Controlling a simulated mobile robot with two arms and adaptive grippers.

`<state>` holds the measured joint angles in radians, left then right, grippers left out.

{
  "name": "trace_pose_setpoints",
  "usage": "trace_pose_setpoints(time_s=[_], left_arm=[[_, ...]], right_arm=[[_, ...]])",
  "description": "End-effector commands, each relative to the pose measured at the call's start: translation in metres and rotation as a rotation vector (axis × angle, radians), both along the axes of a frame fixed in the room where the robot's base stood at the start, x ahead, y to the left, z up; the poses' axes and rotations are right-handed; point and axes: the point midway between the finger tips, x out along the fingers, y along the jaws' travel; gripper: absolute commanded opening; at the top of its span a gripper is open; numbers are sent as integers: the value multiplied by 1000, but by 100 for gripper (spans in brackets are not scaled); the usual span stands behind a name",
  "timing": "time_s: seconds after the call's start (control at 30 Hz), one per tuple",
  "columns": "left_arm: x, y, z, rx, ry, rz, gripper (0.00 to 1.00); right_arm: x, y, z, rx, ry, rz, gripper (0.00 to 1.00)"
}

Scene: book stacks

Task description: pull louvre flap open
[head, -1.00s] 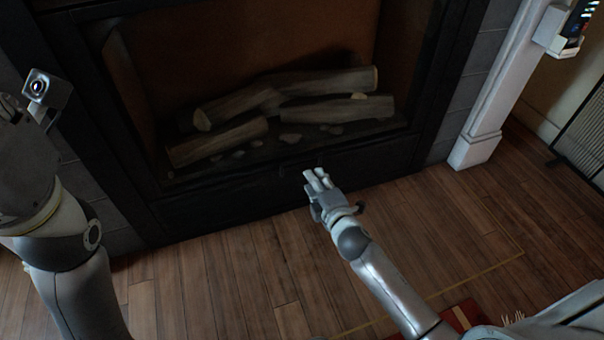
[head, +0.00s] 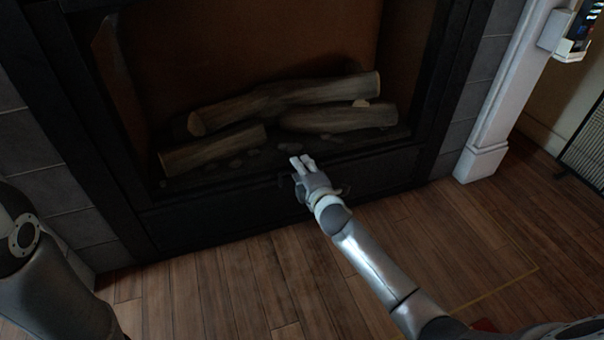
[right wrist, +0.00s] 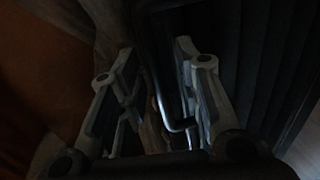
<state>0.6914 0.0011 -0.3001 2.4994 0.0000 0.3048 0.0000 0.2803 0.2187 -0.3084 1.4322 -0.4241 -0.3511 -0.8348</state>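The dark louvre flap (head: 225,207) is the low black panel under the fireplace opening, and it looks closed. In the right wrist view its slats (right wrist: 262,60) run along the right side. A thin dark metal handle (right wrist: 163,105) stands out from it. My right gripper (head: 303,165) is at the front of the flap, near its middle. In the right wrist view my right gripper (right wrist: 155,70) is open, its fingers apart on either side of the handle. Whether a finger touches the handle is too dark to tell. My left gripper is out of view; only my left arm shows.
Several logs (head: 300,107) lie in the fireplace above the flap. Grey tiles and a white pillar (head: 492,120) stand to the right. A dark mesh screen (head: 585,145) is at the far right. The wooden floor (head: 220,290) before the flap is clear.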

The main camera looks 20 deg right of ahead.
Motion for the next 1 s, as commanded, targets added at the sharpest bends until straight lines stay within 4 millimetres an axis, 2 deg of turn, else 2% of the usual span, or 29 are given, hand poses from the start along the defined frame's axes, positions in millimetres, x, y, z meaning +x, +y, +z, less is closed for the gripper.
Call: trace_pose_setpoints(time_s=[0.33,0.57,1.0], left_arm=[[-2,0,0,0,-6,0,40],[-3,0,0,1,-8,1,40],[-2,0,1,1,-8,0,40]], right_arm=[[3,0,0,0,0,0,30],[3,0,0,0,0,0,1],[2,-2,0,0,1,0,0]])
